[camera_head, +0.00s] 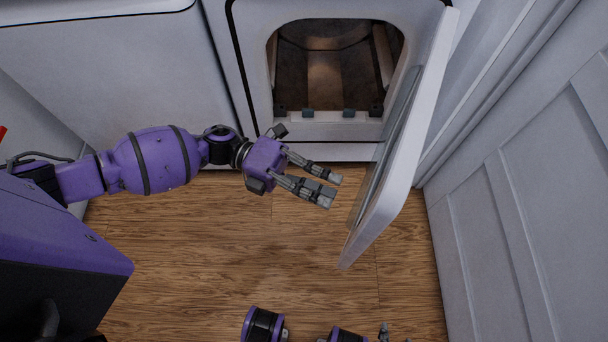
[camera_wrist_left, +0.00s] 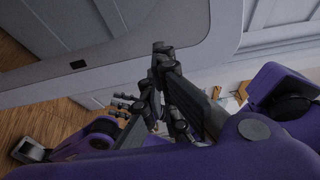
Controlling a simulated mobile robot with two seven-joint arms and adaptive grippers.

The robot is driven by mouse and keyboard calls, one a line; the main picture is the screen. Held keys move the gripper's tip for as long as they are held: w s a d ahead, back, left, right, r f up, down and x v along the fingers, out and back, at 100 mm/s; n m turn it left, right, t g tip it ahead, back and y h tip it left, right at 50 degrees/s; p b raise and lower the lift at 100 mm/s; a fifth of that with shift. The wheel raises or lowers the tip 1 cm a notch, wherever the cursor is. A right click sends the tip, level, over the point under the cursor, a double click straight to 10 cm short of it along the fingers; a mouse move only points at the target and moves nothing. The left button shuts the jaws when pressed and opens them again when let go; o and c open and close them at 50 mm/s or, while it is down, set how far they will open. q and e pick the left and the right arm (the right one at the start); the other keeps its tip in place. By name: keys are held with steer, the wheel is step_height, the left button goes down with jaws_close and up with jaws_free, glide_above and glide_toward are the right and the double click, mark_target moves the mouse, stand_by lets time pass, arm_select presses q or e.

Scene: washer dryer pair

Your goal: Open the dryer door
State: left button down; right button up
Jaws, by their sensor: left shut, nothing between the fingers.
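The dryer (camera_head: 252,50) is white, at the top middle of the head view. Its door (camera_head: 408,165) is hinged on the right and stands wide open, jutting out toward the viewer. The drum opening (camera_head: 325,65) is uncovered. My left gripper (camera_head: 330,186) is shut and empty, in front of the opening and left of the door's inner face, with a visible gap. In the left wrist view, its fingers (camera_wrist_left: 160,85) show before the grey door panel (camera_wrist_left: 125,55), which has a small dark slot. My right gripper (camera_head: 384,330) shows only partly at the bottom edge; its jaw state is unclear.
A white appliance (camera_head: 110,85) stands left of the dryer. A panelled white wall or door (camera_head: 525,190) is close on the right, beyond the open dryer door. Wooden floor (camera_head: 240,245) lies clear below my left gripper.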

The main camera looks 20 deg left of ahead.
arm_select(q)
steer(key=d, duration=0.6)
steer(key=shift+s+p, duration=0.4)
steer(key=shift+d, duration=0.15)
steer(key=d+n+t+p, duration=0.3)
steer(key=d+n+t, duration=0.2)
steer(key=d, duration=1.8)
steer(key=t, duration=0.3)
steer(key=shift+d+y, duration=0.15)
steer(key=shift+y, duration=0.25)
